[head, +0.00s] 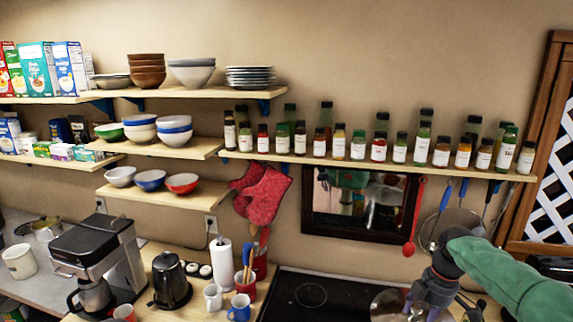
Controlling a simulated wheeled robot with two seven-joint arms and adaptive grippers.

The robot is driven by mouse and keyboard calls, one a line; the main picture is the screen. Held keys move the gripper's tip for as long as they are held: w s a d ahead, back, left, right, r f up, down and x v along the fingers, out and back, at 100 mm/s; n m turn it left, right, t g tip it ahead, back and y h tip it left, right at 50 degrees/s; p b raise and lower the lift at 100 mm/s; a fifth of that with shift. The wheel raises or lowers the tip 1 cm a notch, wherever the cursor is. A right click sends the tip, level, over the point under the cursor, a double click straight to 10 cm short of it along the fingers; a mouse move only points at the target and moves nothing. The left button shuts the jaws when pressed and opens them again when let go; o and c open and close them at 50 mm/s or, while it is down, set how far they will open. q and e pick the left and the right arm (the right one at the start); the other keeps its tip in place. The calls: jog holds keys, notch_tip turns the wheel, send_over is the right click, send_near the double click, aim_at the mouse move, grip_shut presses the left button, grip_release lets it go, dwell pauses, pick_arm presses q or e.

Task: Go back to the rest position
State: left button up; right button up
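My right arm, in a green sleeve, comes in from the right in the head view. My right gripper (424,305) is dark and points down at the lower right, over the stove area. A round metal lid or pan (385,305) shows just left of it. I cannot tell whether they touch. The fingertips are small and partly cut off by the bottom edge, so their opening is unclear. My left gripper is not in view.
The black cooktop (300,293) lies at the bottom middle. A kettle (170,281), coffee machine (98,250), paper towel roll (222,264) and mugs (240,308) crowd the counter to its left. A spice shelf (370,165) and utensils hang above.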

jog(key=s+a+f+m+y, duration=0.15)
jog(key=a+f+m, duration=0.35)
jog(key=f, duration=0.9)
jog(key=s+a+f+m, duration=0.25)
jog(key=a+f, duration=0.45)
jog(key=f, duration=0.7)
jog(key=s+a+f+m, duration=0.3)
jog(key=s+a+f, duration=0.15)
jog(key=s, duration=0.35)
jog(key=s+a+f+m+y, duration=0.1)
jog(key=s+a+f+m, duration=0.3)
jog(key=s, duration=0.3)
jog(key=s+a+f+m, duration=0.25)
jog(key=s+f, duration=0.25)
jog(key=s, duration=0.3)
pick_arm(q)
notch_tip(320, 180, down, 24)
jog(key=b, duration=2.4)
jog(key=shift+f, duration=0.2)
pick_arm(e)
jog(key=w+a+f, duration=0.1)
jog(key=w+f, duration=0.2)
jog(key=f, duration=2)
jog(key=shift+a, duration=0.1)
